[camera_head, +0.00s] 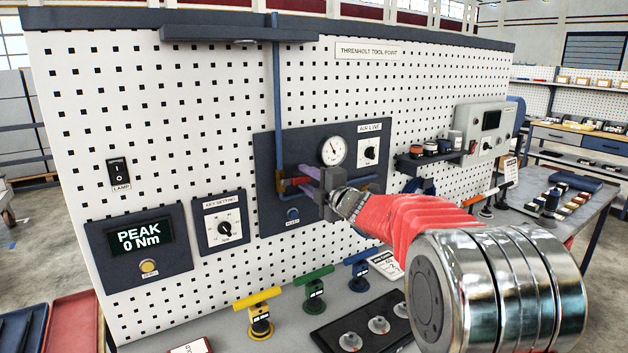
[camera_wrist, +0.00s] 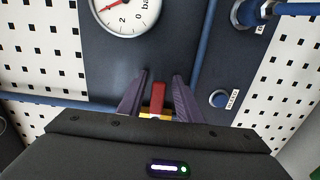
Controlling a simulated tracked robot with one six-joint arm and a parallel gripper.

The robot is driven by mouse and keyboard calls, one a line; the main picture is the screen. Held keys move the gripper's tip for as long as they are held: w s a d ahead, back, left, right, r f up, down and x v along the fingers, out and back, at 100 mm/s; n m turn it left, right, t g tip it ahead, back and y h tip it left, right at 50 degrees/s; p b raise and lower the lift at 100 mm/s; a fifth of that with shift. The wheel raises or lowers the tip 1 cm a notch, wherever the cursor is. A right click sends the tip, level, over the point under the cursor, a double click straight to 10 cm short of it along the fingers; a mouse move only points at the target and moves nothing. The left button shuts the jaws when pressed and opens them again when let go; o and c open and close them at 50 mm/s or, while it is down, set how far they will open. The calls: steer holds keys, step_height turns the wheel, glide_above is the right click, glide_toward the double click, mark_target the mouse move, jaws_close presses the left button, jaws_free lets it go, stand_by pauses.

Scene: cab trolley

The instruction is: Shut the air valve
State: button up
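The air valve is on the dark air line panel, on the blue pipe. In the wrist view the red handle (camera_wrist: 157,97) stands between the two fingers of my gripper (camera_wrist: 160,76). A gap shows on each side of the handle, so the fingers are open around it. A bit of yellow shows at the handle's near end.
The pressure gauge (camera_head: 333,151) and a black knob (camera_head: 370,153) are above right of the valve. Yellow, green and blue T-handled tools (camera_head: 315,287) stand on the bench below. A vertical blue pipe (camera_head: 277,90) rises above the valve.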

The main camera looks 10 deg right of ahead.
steer(key=shift+s+a, duration=0.1)
steer(key=v, duration=1.3)
steer(key=shift+s, duration=0.3)
steer(key=shift+f, duration=0.1)
